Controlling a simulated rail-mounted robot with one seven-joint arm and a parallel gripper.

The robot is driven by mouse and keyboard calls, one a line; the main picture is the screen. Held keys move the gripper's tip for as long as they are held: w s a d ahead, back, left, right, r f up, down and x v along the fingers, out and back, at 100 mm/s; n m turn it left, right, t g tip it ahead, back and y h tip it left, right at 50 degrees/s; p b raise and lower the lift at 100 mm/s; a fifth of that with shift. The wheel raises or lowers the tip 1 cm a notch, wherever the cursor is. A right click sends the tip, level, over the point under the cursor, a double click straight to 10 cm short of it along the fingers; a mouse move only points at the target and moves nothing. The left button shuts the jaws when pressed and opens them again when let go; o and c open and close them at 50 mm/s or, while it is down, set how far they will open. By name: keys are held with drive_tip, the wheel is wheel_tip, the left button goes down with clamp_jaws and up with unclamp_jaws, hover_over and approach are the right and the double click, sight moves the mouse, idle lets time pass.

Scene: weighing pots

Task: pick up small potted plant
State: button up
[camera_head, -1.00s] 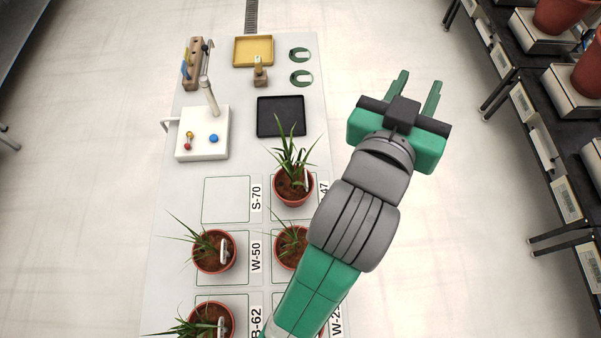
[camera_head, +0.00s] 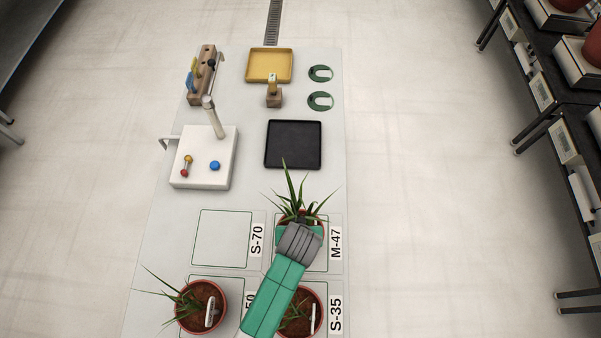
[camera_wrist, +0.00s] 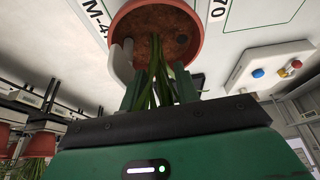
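A potted plant with long green leaves (camera_head: 296,203) stands on the square labelled M-47. My gripper and forearm cover most of its reddish pot. In the wrist view the pot (camera_wrist: 195,22) shows close ahead with brown soil and a pale tag (camera_wrist: 121,62). My gripper (camera_wrist: 159,88) has its two green fingers on either side of the leaf bunch, with some space between them. In the head view my fingers are hidden. Two more potted plants show: one at the lower left (camera_head: 201,305) and one by S-35 (camera_head: 304,312), partly behind my arm.
The S-70 square (camera_head: 222,239) is empty. A white device (camera_head: 205,157) with knobs and a post stands left of a black tray (camera_head: 293,145). A yellow tray (camera_head: 269,65), wooden holders and green rings lie farther back.

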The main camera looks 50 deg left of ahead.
sight(295, 212)
drive_tip(key=x, duration=0.5)
drive_tip(key=shift+f+b, duration=0.1)
drive_tip(key=shift+b, duration=0.2)
clamp_jaws()
drive_tip(key=shift+w, duration=0.1)
idle(0.9)
